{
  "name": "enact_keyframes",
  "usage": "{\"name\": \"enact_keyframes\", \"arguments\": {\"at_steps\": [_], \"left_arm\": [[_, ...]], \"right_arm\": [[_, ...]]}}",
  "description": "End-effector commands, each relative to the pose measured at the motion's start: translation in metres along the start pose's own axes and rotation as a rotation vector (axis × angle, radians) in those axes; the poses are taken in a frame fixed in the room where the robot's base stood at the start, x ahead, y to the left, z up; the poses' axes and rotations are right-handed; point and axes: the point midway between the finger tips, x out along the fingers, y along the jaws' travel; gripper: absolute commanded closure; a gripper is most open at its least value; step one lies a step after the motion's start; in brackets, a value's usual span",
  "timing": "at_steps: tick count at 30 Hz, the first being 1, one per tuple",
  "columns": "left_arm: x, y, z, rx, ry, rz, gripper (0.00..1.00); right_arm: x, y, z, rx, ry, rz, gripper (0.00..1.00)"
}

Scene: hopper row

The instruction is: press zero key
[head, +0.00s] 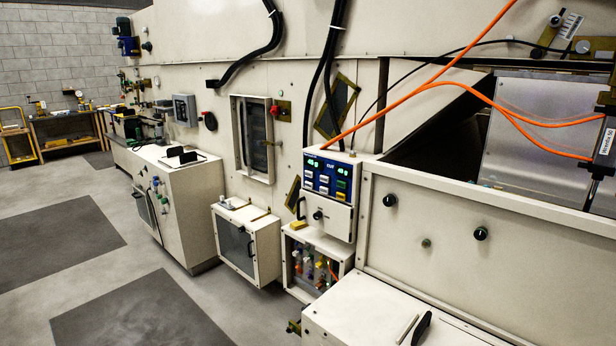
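A white control unit (328,218) stands against the machine wall, right of the picture's middle. Its blue panel (326,177) carries two lit green displays at the top. Below them are small keys, mostly white, with coloured ones at the right. The key labels are too small to read, so I cannot tell which is the zero key. Neither of my grippers shows in the head view, and nothing is seen touching the panel.
Orange cables (437,84) run from behind the unit to the upper right. A box with coloured fittings (313,268) is below it. A white cabinet (246,246) stands left, and a white-topped housing (375,310) is in front. Grey floor (110,210) is free at left.

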Motion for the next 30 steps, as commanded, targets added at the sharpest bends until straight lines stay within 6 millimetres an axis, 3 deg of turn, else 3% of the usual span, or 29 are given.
{"name": "enact_keyframes", "arguments": {"at_steps": [1, 6, 16, 30], "left_arm": [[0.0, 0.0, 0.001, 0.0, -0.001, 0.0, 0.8], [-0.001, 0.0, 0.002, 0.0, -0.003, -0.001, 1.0], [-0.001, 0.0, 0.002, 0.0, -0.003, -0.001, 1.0], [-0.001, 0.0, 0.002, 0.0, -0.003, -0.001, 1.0]], "right_arm": [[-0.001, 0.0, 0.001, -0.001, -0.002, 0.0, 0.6], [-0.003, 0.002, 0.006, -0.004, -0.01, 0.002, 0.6], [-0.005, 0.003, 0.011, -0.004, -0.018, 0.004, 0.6], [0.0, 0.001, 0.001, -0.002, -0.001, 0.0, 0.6]]}}
